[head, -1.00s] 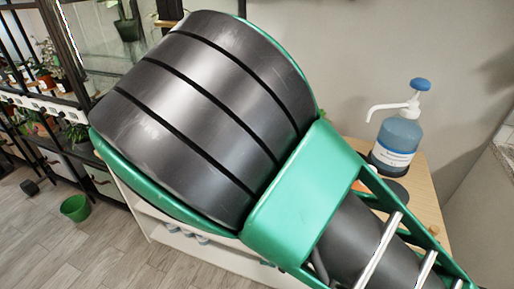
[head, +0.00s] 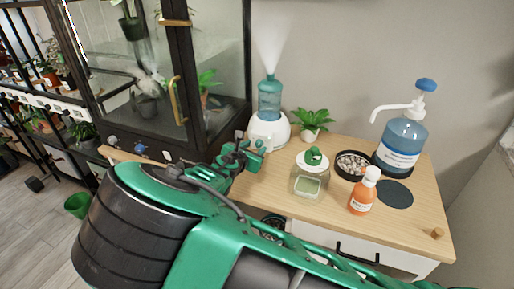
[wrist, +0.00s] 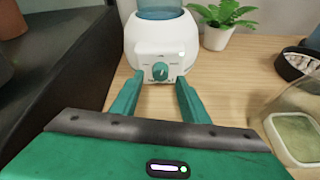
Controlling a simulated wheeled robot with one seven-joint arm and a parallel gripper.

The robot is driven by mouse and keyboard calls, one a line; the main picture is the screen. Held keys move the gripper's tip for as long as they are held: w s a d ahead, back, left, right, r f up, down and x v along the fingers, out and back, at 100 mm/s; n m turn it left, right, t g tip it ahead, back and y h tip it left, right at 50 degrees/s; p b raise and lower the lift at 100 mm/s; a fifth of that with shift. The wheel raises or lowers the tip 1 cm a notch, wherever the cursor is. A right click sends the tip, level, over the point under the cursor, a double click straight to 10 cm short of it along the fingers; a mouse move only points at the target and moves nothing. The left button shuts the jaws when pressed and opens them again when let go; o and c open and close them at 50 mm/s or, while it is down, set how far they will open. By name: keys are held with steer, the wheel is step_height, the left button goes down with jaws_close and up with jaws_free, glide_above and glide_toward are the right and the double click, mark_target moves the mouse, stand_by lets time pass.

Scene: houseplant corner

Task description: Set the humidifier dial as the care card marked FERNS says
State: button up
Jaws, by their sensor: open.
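The humidifier (head: 270,130) is a white rounded base with a teal water tank, standing at the back of the wooden table with mist rising from it. In the wrist view its dial (wrist: 160,71) is a teal knob with a light pointer line on a pale front panel; the panel's marks are too small to read. My gripper (wrist: 158,98) is open, its two green fingers pointing at the panel, one to each side below the dial and apart from it. It also shows in the head view (head: 247,150) in front of the humidifier. I cannot make out a care card marked FERNS.
A glass jar (head: 309,178), an orange bottle (head: 364,192), a bowl of pebbles (head: 351,165) and a blue pump bottle (head: 402,140) stand right of my gripper. A potted plant (head: 312,125) is beside the humidifier. A dark glass cabinet (head: 183,152) stands close on the left.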

mark_target(259, 144)
steer(key=shift+x, duration=1.2)
jaws_close()
steer(key=shift+d+m, duration=0.1)
steer(key=shift+m, duration=0.2)
steer(key=m+y, duration=0.2)
steer(key=shift+d+m+t, duration=0.2)
steer(key=shift+m+t, duration=0.1)
steer(key=shift+t, duration=0.1)
steer(key=m, duration=0.2)
steer(key=m+t+y, duration=0.1)
steer(key=m, duration=0.1)
steer(key=shift+s+d+f+t+y, duration=0.1)
steer(key=shift+s+f+t+y, duration=0.1)
steer(key=shift+t+y, duration=0.1)
